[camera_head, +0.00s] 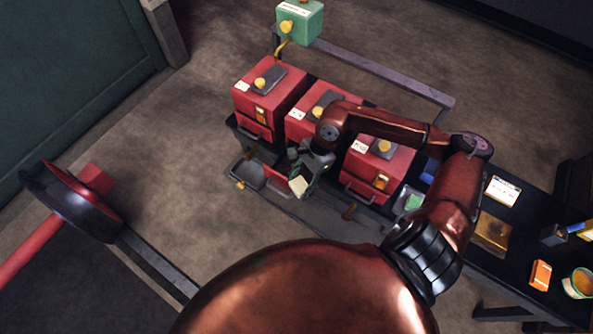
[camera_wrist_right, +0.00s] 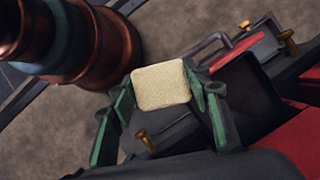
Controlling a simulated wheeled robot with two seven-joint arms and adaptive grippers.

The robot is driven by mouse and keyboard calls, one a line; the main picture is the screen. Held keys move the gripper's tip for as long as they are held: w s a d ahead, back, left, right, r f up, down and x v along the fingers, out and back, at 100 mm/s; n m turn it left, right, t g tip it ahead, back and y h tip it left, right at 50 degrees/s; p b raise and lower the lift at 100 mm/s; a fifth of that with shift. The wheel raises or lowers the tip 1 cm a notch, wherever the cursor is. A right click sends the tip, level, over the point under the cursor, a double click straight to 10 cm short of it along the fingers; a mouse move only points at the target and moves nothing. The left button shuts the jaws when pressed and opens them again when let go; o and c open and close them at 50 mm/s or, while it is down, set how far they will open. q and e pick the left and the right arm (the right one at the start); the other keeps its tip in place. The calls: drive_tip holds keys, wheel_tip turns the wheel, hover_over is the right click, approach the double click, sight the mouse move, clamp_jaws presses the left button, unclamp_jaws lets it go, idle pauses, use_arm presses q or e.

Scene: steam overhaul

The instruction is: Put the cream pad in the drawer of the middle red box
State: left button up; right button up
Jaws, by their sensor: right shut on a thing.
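The cream pad (camera_head: 299,187) is a small pale block held between the fingertips of my right gripper (camera_head: 300,178). In the right wrist view the pad (camera_wrist_right: 163,86) sits between the green fingers. The middle red box (camera_head: 310,116) stands between two similar red boxes and is partly covered by my right arm. An open drawer with a dark inside (camera_wrist_right: 252,92) and a red front with a handle lies just beside the pad in the right wrist view. It appears to be the middle box's drawer, mostly hidden behind the gripper in the head view. My left gripper is not in view.
The left red box (camera_head: 255,98) and right red box (camera_head: 372,172) flank the middle one. A grey tray (camera_head: 246,176) with a brass knob is at the bench's front left. A green box (camera_head: 303,24) stands behind. A green piece, a card and an orange item lie to the right.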

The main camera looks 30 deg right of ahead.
drive_tip(key=s+d+r+m+t+h, duration=0.1)
drive_tip(key=s+d+m+t+h, duration=0.25)
drive_tip(key=m, duration=1.05)
drive_tip(key=shift+t+y, duration=0.25)
drive_tip(key=shift+y, duration=0.1)
drive_tip(key=w+d+f, duration=0.1)
drive_tip(key=w+f, duration=0.2)
drive_tip(key=w, duration=0.1)
drive_tip(key=w+d+f+b, duration=0.1)
drive_tip(key=w+f, duration=0.1)
drive_tip(key=w, duration=0.3)
drive_tip(key=w+d+f, duration=0.1)
drive_tip(key=w+f, duration=0.2)
drive_tip(key=w, duration=0.2)
drive_tip(key=shift+w+f+b, duration=0.2)
drive_tip(key=shift+f+b, duration=0.15)
drive_tip(key=shift+b, duration=0.05)
drive_tip(key=x, duration=0.2)
drive_tip(key=b+x, duration=0.1)
drive_tip(key=x, duration=0.1)
drive_tip(key=shift+s+d+f, duration=0.2)
drive_tip(key=shift+s+d, duration=0.05)
drive_tip(key=shift+d, duration=0.1)
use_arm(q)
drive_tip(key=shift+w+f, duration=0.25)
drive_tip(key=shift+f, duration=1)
